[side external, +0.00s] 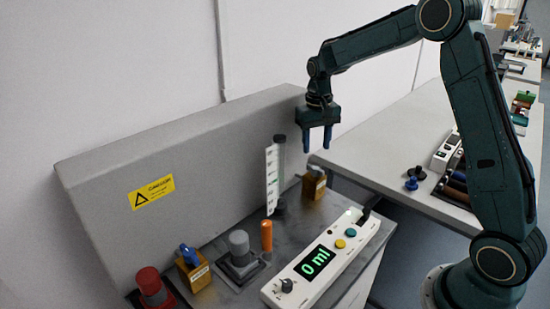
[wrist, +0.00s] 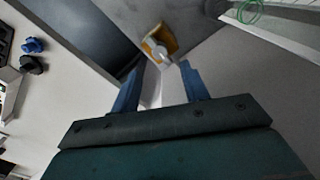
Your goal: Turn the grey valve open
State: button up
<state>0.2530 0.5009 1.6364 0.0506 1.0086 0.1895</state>
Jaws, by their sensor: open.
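The grey valve (side external: 314,184) is an orange-yellow block with a grey handle on top, at the far right end of the grey bench top. In the wrist view the valve (wrist: 158,46) shows just beyond the fingertips, its pale grey handle between their lines. My gripper (side external: 317,150) hangs above the valve, blue fingers pointing down, apart from it. My gripper in the wrist view (wrist: 161,68) is open, with nothing between the fingers. The handle's exact angle is too small to tell.
A graduated column (side external: 272,178) stands left of the valve. A blue-handled valve (side external: 193,268), a grey knob (side external: 239,246), an orange cylinder (side external: 266,236) and a red knob (side external: 152,286) stand nearer. A tall grey panel (side external: 190,165) backs the bench.

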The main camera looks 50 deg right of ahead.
notch_tip(320, 180, up, 6)
dwell(0.4)
jog(key=shift+r, duration=0.1)
jog(key=s+a+r+n+t, duration=0.1)
jog(key=s+a+r+t, duration=0.1)
jog(key=s+a+r, duration=0.35)
jog(key=s+a+r+n+t, duration=0.1)
jog(key=s+a+r+n, duration=0.15)
jog(key=s, duration=0.55)
jog(key=s+a+f+n+t, duration=0.1)
jog(key=s+a, duration=0.1)
jog(key=s, duration=0.5)
jog(key=s+a+f+n+t, duration=0.1)
jog(key=s+a, duration=0.1)
jog(key=s, duration=0.6)
jog(key=shift+a+t, duration=0.4)
